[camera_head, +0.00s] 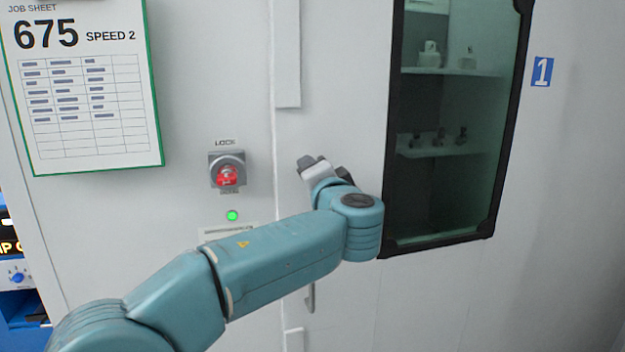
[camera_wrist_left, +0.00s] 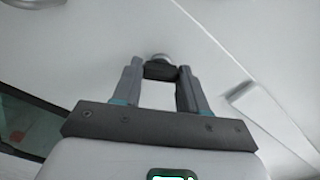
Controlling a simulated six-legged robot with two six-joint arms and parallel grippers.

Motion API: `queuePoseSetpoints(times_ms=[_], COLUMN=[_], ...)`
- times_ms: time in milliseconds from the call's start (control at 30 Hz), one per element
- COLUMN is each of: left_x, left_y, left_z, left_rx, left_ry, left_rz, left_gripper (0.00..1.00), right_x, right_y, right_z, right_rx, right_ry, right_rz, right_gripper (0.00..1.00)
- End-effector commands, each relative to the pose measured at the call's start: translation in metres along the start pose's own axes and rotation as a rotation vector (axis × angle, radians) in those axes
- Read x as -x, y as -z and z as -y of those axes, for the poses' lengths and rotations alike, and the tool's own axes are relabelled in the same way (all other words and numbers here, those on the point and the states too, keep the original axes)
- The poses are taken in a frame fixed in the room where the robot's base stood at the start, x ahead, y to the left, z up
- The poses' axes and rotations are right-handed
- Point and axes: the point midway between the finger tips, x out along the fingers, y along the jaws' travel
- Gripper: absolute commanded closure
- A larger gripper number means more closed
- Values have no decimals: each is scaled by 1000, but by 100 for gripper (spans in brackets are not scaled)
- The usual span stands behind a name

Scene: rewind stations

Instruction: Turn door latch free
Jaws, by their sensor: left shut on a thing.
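My left arm reaches in from the lower left to the pale cabinet door (camera_head: 345,60). My left gripper (camera_head: 314,164) is at the door, left of the dark window. In the left wrist view its fingers (camera_wrist_left: 160,76) are shut on a dark block, seemingly the latch grip (camera_wrist_left: 160,70), with a round grey hub (camera_wrist_left: 158,57) just beyond it. In the head view the gripper and wrist mostly hide the latch, so its turn angle cannot be told. My right gripper is not in view.
A red lock knob (camera_head: 228,176) under the word LOCK sits left of the gripper, with a lit green lamp (camera_head: 232,215) below. A job sheet (camera_head: 85,110) hangs upper left. A dark-framed window (camera_head: 450,120) is to the right. A handle (camera_head: 310,298) shows below my arm.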

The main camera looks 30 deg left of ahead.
Motion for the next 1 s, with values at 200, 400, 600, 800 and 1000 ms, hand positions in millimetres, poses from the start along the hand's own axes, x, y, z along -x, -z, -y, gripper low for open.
queuePoseSetpoints(times_ms=[200,400,600,800,1000], left_x=[0,0,-1,-1,-1], left_y=[-1,-1,-1,-2,-2], left_z=[-2,-2,-1,-1,-1], left_rx=[-190,-327,-418,-463,-477], left_ry=[-3,-3,-2,-2,-2], left_rz=[4,5,5,5,5], left_gripper=[88,88,88,88,88], right_x=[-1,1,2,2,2], right_y=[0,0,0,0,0], right_z=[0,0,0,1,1], right_rx=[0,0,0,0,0], right_ry=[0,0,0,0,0], right_rz=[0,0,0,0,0], right_gripper=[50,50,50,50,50])
